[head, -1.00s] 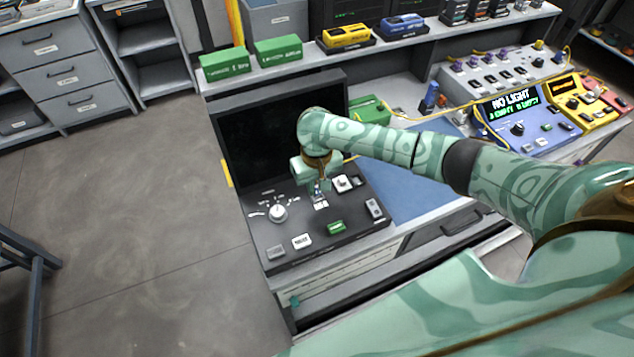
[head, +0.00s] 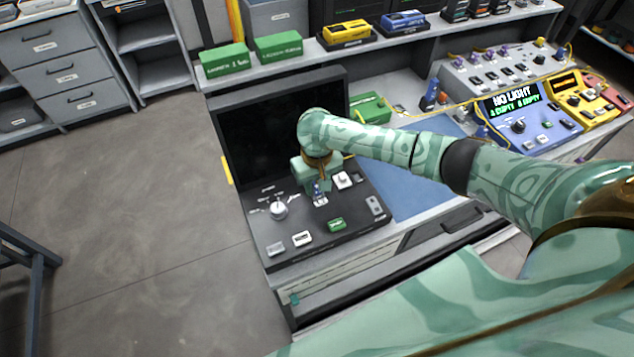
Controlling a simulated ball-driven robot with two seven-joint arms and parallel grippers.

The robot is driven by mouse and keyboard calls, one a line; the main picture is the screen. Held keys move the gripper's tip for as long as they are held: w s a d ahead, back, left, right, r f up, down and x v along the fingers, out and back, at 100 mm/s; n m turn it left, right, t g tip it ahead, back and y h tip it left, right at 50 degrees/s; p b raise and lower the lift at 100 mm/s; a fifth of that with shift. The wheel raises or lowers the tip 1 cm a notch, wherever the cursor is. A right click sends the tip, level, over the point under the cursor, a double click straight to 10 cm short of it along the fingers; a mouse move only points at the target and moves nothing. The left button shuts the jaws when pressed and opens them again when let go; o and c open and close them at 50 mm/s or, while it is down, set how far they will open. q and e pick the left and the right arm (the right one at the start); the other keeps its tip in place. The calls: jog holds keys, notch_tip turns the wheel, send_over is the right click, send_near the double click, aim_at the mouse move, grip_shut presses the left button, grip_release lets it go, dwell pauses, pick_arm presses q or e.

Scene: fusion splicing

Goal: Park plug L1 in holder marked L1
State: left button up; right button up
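My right gripper (head: 319,186) points down over the dark console panel (head: 345,210), right of its white round dial. A small bluish piece shows at its fingertips, over a pale fitting (head: 320,201); I cannot tell if the fingers are closed on it. A yellow cable (head: 348,157) shows just behind the gripper. I cannot make out which piece is plug L1, and no marking L1 is readable. A grey box (head: 462,68) at the back right carries several small purple-topped pieces (head: 489,56). My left gripper is not in view.
A dark screen (head: 265,130) stands behind the panel. A green box (head: 371,109) and blue mat (head: 415,180) lie to its right. A blue tester (head: 520,122) reads "NO LIGHT", with A and B "EMPTY". A yellow cable (head: 440,117) crosses the bench behind my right arm.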

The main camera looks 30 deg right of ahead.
jog(key=shift+o, duration=0.6)
jog(key=shift+r, duration=0.15)
jog(key=shift+r, duration=0.35)
notch_tip(320, 180, up, 15)
jog(key=p, duration=0.7)
jog(key=shift+r, duration=0.2)
